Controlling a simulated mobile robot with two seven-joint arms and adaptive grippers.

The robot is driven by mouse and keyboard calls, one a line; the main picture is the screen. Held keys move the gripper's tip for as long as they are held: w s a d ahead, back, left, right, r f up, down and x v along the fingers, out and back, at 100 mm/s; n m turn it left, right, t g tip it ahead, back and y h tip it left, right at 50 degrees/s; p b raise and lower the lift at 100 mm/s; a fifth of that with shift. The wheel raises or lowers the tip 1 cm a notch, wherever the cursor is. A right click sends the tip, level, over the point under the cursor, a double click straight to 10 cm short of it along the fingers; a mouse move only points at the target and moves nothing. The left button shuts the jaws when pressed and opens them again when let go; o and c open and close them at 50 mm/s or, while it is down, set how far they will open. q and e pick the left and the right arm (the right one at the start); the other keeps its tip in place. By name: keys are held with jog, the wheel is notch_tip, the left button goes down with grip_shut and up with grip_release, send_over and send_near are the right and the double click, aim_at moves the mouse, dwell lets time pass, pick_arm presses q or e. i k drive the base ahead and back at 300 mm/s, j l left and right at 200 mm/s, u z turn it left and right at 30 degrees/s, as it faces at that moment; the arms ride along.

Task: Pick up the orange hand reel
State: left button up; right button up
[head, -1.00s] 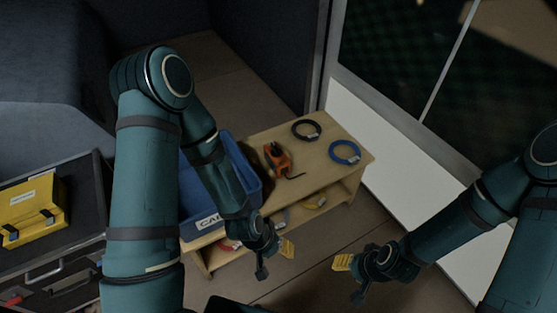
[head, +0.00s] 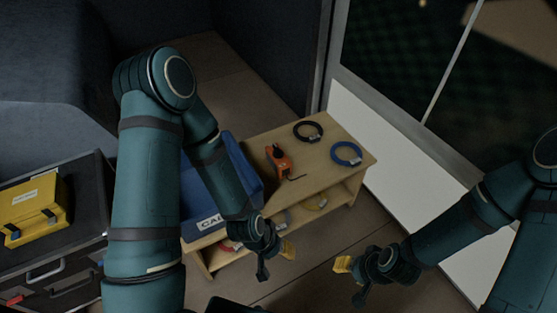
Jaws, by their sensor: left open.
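The orange hand reel (head: 279,161) stands on the top of a small wooden bench, with a dark part on its upper end and a thin dark end lying out to its right. My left gripper (head: 276,262) is open and empty, in front of the bench and nearer to me than the reel, apart from it. My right gripper (head: 349,280) is further right, over the floor; its fingers are spread apart with nothing seen between them.
The wooden bench (head: 327,174) also bears a black cable coil (head: 308,132), a blue cable coil (head: 346,154) and a blue crate (head: 253,190). A yellow case (head: 35,208) sits on a black case at left. A white wall panel stands right.

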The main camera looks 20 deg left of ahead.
aim_at(283, 167)
jog(key=u, duration=0.3)
jog(key=i+l+u, duration=0.2)
jog(key=u, duration=0.3)
jog(key=i+l+u, duration=0.3)
jog(key=u, duration=0.2)
jog(key=i+l, duration=0.15)
jog(key=l, duration=0.2)
jog(key=i+l+u, duration=0.1)
jog(key=l, duration=0.2)
jog(key=i+l, duration=0.15)
jog(key=l, duration=0.2)
jog(key=i+l+u, duration=0.1)
jog(key=l, duration=0.25)
jog(key=k+l, duration=0.15)
jog(key=k, duration=0.15)
jog(key=k+l, duration=0.15)
jog(key=k, duration=0.2)
jog(key=i+j, duration=0.1)
jog(key=i, duration=0.2)
jog(key=i+j, duration=0.15)
jog(key=i, duration=0.15)
